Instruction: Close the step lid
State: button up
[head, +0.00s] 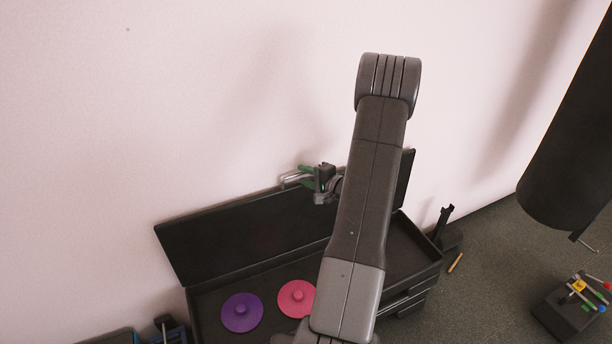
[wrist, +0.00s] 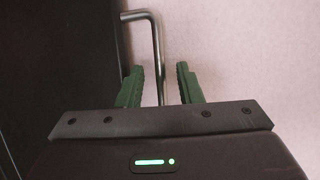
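The step lid (head: 240,237) is a long dark panel standing raised at the back of a dark box, leaning toward the pale wall. A bent metal handle (head: 288,180) sticks up at its upper edge; it also shows in the wrist view (wrist: 155,35). My gripper (head: 305,175) is at the handle. In the wrist view, my green fingers (wrist: 159,70) are apart, with the handle's bar running between them and a gap on either side. My arm hides part of the lid and box in the head view.
The open box (head: 411,252) holds a purple disc (head: 241,312) and a pink disc (head: 297,298), each with a knob. Drawers show on its right side. A dark stand (head: 446,232), a small orange stick (head: 455,263) and a block with coloured parts (head: 571,311) lie to the right.

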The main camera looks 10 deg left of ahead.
jog(key=shift+w+a, duration=0.1)
grip_shut()
